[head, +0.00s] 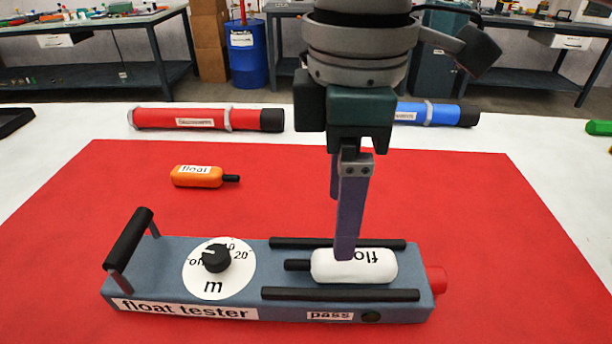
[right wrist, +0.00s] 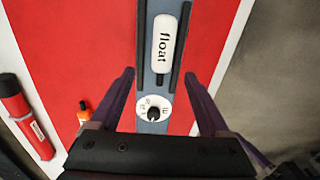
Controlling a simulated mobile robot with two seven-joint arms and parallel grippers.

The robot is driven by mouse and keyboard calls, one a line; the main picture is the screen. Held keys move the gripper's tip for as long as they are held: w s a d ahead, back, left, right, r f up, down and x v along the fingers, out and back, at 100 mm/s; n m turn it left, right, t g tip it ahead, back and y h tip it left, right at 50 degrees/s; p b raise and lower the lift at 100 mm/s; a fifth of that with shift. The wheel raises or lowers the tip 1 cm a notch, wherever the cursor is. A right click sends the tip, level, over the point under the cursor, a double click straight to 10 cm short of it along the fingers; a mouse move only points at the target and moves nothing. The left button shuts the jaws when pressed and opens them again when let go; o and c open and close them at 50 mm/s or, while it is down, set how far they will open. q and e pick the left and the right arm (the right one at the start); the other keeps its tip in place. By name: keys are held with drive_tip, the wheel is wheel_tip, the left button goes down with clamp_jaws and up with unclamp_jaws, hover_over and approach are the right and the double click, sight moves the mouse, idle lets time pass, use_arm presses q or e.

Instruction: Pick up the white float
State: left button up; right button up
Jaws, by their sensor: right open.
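The white float (head: 372,267) lies on the blue-grey float tester (head: 285,310), between two black rails, with its black stem pointing left. In the right wrist view the float (right wrist: 165,45) lies ahead of the fingers, label facing up. My right gripper (head: 345,250) comes down from above near the float's left part. Its purple fingers (right wrist: 160,80) are spread wide with nothing between them. In the head view the near finger hides part of the float's upper edge, and contact cannot be told. My left gripper is in neither view.
An orange float (head: 198,177) lies on the red mat (head: 480,200) at back left. A red tube (head: 205,119) and a blue tube (head: 437,113) lie behind the mat. The tester has a dial (head: 216,268) and a raised black handle (head: 128,238) at left.

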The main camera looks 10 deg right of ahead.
sight(340, 266)
drive_tip(key=f, duration=0.4)
drive_tip(key=f+b, duration=0.1)
drive_tip(key=f, duration=0.1)
drive_tip(key=shift+s+d+f, duration=0.2)
drive_tip(key=shift+s+f, duration=0.1)
drive_tip(key=shift+f, duration=0.05)
clamp_jaws()
idle(0.3)
